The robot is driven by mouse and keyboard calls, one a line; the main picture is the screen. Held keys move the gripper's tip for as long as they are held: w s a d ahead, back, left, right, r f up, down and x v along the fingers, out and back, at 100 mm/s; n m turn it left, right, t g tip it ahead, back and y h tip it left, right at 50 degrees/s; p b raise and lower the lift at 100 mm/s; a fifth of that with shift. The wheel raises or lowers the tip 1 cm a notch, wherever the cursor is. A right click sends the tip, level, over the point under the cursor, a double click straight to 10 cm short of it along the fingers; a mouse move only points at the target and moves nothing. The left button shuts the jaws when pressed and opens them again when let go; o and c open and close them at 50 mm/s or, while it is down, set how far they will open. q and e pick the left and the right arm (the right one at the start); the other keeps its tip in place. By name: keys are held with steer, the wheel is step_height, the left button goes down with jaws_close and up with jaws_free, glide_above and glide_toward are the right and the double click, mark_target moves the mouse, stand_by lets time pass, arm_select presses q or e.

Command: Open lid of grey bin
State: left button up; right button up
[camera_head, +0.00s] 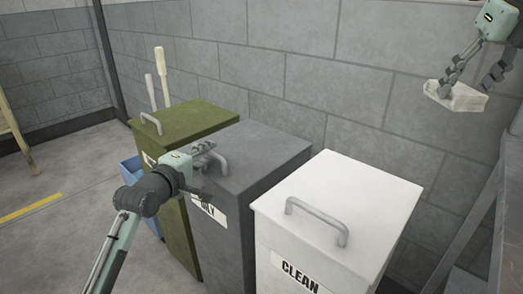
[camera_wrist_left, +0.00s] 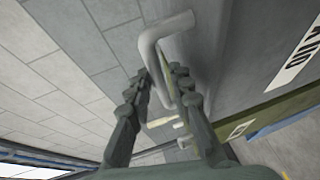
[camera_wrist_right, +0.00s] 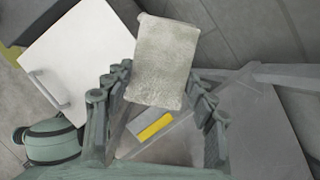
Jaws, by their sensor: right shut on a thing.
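The grey bin (camera_head: 265,150) stands between a green bin and a white bin, with its lid shut. Its lid has a bent grey bar handle (camera_head: 221,161). My left gripper (camera_head: 207,170) is at this handle. In the left wrist view the handle (camera_wrist_left: 166,30) runs between the fingers of my left gripper (camera_wrist_left: 161,78), which stand apart; firm contact cannot be told. My right gripper (camera_head: 460,90) is shut on a pale, worn rag-like block (camera_head: 455,97), held up at the upper right. The block (camera_wrist_right: 163,60) also shows in the right wrist view.
The green bin (camera_head: 185,120) has two pale wooden handles (camera_head: 161,72) behind it and a blue container (camera_head: 130,172) beside it. The white bin (camera_head: 345,190) is labelled CLEAN. A block wall (camera_head: 300,75) stands close behind the bins. A grey metal structure (camera_head: 490,220) is at the right.

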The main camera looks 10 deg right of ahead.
arm_select(q)
steer(key=shift+w+d, duration=0.25)
steer(key=shift+w, duration=0.2)
steer(key=shift+f, duration=0.1)
jaws_close()
